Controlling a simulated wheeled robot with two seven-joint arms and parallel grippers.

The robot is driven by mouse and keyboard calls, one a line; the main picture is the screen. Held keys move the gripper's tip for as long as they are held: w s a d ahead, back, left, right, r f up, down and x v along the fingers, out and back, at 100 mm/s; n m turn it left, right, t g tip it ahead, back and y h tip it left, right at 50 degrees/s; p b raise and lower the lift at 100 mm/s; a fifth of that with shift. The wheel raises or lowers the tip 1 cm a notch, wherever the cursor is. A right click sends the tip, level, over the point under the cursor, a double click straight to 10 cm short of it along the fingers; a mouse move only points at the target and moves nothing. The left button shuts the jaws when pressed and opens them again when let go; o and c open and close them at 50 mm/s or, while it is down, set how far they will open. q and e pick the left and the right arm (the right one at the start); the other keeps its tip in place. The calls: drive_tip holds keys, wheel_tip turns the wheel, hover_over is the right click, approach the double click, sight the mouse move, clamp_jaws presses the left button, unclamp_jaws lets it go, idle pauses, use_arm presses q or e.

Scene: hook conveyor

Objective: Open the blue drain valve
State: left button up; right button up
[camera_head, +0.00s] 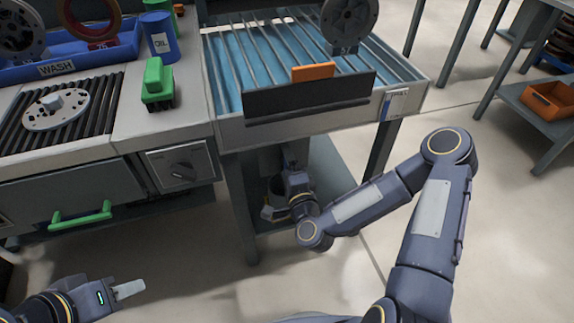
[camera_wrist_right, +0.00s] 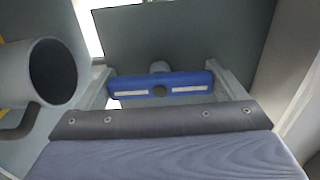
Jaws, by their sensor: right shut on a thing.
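The blue drain valve (camera_wrist_right: 188,79) shows in the right wrist view as a blue bar handle with a dark round centre and two pale strips. It lies crosswise in the picture, in front of a grey panel. My right gripper (camera_wrist_right: 163,91) is shut on this handle, with a finger at each end of it. In the head view my right arm reaches under the blue-bedded conveyor table, and the valve and the fingertips are hidden there. My left gripper (camera_head: 129,290) is at the lower left in the head view, apart from everything; its finger gap is not clear.
A grey pipe with an open end (camera_wrist_right: 52,72) is left of the handle in the right wrist view. The conveyor table (camera_head: 300,125) stands above my right forearm, with a leg (camera_head: 243,210) to the left. A green drawer handle (camera_head: 82,216) is at left.

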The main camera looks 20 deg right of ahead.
drive_tip(key=shift+f, duration=0.1)
idle(0.3)
drive_tip(key=o, duration=0.7)
drive_tip(key=shift+s, duration=0.15)
drive_tip(key=s, duration=0.7)
drive_tip(key=shift+s+d, duration=0.15)
drive_tip(key=shift+s, duration=0.15)
